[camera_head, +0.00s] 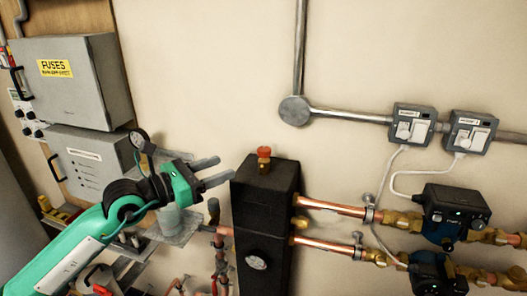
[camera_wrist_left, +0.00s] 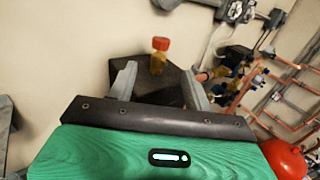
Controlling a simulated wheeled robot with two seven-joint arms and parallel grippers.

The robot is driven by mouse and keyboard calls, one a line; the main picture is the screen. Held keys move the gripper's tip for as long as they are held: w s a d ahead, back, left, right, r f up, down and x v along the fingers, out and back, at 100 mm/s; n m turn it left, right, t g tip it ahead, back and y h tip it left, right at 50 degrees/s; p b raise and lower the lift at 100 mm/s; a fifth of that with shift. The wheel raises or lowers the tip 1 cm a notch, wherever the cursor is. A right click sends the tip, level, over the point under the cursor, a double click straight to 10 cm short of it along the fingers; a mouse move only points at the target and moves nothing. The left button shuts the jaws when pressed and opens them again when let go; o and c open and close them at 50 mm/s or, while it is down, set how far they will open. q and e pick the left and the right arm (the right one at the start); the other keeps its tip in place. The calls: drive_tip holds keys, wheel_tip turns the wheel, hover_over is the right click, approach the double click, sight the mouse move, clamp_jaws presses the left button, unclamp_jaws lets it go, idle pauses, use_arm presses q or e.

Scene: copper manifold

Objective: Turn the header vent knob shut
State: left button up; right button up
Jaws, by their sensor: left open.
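The header vent knob (camera_head: 264,152) is a small red cap on a brass stem, upright on top of the black header block (camera_head: 262,215). My left gripper (camera_head: 220,171) is open and empty, to the left of the knob with its fingers pointing toward the block's top. In the left wrist view the red knob (camera_wrist_left: 160,44) shows ahead, between and beyond the two grey fingers (camera_wrist_left: 160,82), apart from them. The black block's top (camera_wrist_left: 155,75) shows behind the fingers. My right gripper is not in view.
Copper pipes (camera_head: 330,207) leave the block to the right toward dark pumps (camera_head: 455,205). A round gauge (camera_head: 256,260) sits on the block's front. Grey fuse boxes (camera_head: 70,85) hang on the left.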

sight(261, 149)
use_arm(q)
drive_tip(key=p+x, duration=0.5)
drive_tip(key=x, duration=0.7)
drive_tip(key=shift+d+r, duration=0.1)
drive_tip(key=shift+r, duration=0.05)
drive_tip(key=shift+w+d, duration=0.25)
drive_tip(key=shift+d, duration=0.1)
